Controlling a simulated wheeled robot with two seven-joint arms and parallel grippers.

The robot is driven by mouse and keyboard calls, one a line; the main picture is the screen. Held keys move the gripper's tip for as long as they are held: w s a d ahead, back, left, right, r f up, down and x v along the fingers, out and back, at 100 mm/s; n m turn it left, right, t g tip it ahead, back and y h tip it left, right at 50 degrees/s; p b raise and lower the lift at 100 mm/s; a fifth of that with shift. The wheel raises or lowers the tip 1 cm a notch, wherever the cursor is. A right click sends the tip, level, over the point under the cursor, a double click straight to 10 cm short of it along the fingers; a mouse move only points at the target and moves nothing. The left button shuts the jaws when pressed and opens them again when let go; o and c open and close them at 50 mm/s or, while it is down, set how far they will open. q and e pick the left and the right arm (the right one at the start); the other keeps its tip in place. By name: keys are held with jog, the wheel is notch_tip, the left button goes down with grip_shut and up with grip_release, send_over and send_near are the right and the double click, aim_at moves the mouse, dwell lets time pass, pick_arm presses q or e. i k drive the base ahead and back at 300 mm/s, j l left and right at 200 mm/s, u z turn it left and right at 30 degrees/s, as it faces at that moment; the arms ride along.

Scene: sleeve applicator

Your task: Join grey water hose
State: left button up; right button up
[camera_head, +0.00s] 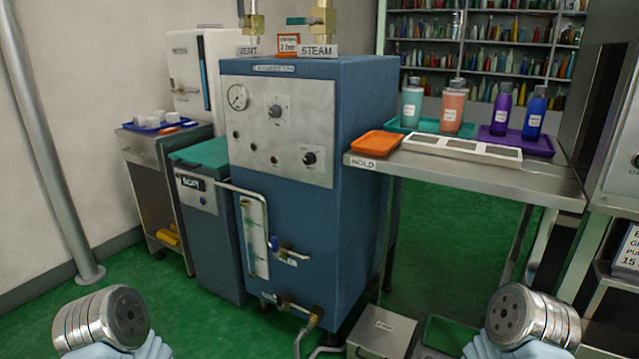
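A blue steam machine (350,120) stands in the middle of the head view. A grey hose (325,351) shows in part at the bottom edge, beside a grey metal box (382,330). I cannot tell whether the grey hose is joined to anything, as the picture cuts it off. Round metal joints of my two arms show at the lower left and lower right. No gripper fingers show.
A steel table (480,176) on the right holds bottles, trays and an orange tray (376,143). A teal-lidded bin (206,210) and a cart (150,165) stand left of the machine. A thick pipe (40,130) rises at the left. Green floor at front left is clear.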

aim_at(306, 329)
jog(key=i+l+z, duration=0.1)
jog(key=l, duration=0.25)
jog(key=i+l+z, duration=0.1)
jog(key=i+l, duration=0.3)
jog(key=l, duration=0.3)
jog(key=z, duration=0.05)
